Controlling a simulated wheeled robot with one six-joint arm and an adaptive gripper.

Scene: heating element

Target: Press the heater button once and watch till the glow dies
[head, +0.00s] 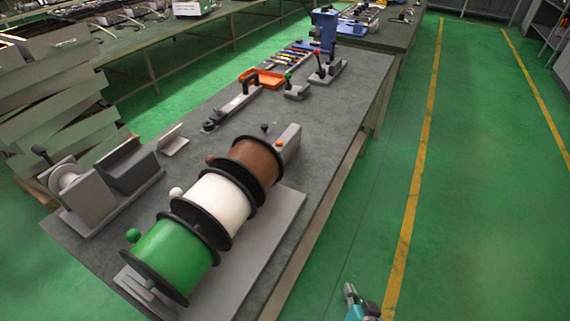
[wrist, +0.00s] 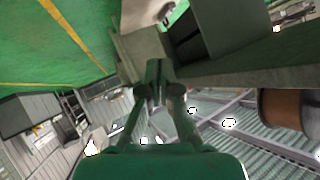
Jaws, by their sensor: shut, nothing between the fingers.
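I cannot make out a heater, its button or any glow for certain in either view. A grey block (head: 290,137) with a small orange part stands beside the brown spool on the workbench (head: 330,110); I cannot tell whether it is the heater. My gripper (head: 351,292) shows at the bottom edge of the head view, over the green floor to the right of the bench and apart from it. In the wrist view my gripper (wrist: 157,88) has its fingertips together with nothing between them.
Green (head: 168,258), white (head: 215,205) and brown (head: 254,160) spools stand on the bench's near part. Hand tools and an orange-handled device (head: 262,78) lie farther back. Stacked grey bins (head: 60,95) stand at the left. The floor (head: 480,200) at the right is clear.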

